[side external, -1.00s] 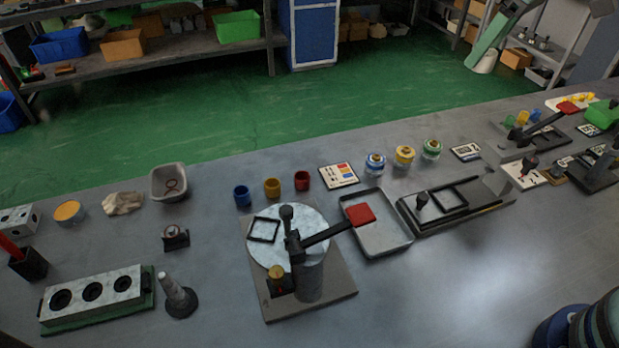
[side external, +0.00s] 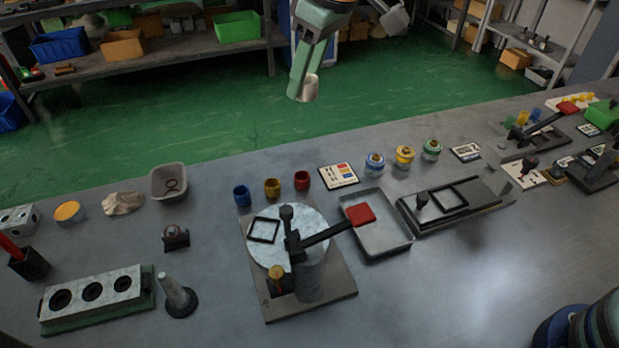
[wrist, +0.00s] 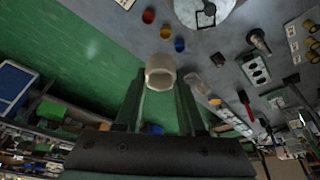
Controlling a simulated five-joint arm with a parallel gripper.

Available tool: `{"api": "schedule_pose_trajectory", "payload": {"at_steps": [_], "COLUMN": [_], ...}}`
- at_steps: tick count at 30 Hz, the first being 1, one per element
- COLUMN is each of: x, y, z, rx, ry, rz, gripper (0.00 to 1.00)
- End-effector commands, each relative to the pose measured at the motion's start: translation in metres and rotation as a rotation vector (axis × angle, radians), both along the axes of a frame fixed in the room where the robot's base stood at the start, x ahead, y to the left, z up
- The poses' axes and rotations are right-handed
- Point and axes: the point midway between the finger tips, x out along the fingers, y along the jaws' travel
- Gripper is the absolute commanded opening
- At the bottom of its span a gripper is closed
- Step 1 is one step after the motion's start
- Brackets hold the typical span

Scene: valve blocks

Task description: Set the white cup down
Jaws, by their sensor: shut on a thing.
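The white cup (side external: 309,89) is held at the tip of my gripper (side external: 304,76), seen against the green floor beyond the bench's far edge in the side view. In the wrist view the pale cup (wrist: 160,72) sits between the two finger ends of my gripper (wrist: 160,84), which is shut on it. The cup hangs clear of the bench and touches no other thing. Part of it is hidden by the fingers.
Blue (side external: 241,196), yellow (side external: 272,188) and red (side external: 302,180) small cups stand in a row on the bench (side external: 215,275). A round plate with a red-handled lever (side external: 360,214), a grey bin (side external: 170,182) and a tray (side external: 385,240) stand nearby. Bare bench lies at front right.

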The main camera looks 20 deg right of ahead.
Motion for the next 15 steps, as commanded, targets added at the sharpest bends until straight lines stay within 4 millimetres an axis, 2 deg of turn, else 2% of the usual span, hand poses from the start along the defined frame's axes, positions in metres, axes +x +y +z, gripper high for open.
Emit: {"api": "schedule_pose_trajectory", "payload": {"at_steps": [1, 6, 10, 15], "x": [-0.006, -0.029, -0.048, -0.063], "y": [0.028, 0.099, 0.138, 0.165], "z": [-0.009, -0.031, -0.044, -0.054], "rx": [0.001, 0.009, 0.014, 0.017], "ry": [0.006, 0.017, 0.023, 0.027], "rz": [0.035, 0.12, 0.165, 0.199], "gripper": [0.0, 0.0, 0.0, 0.0]}}
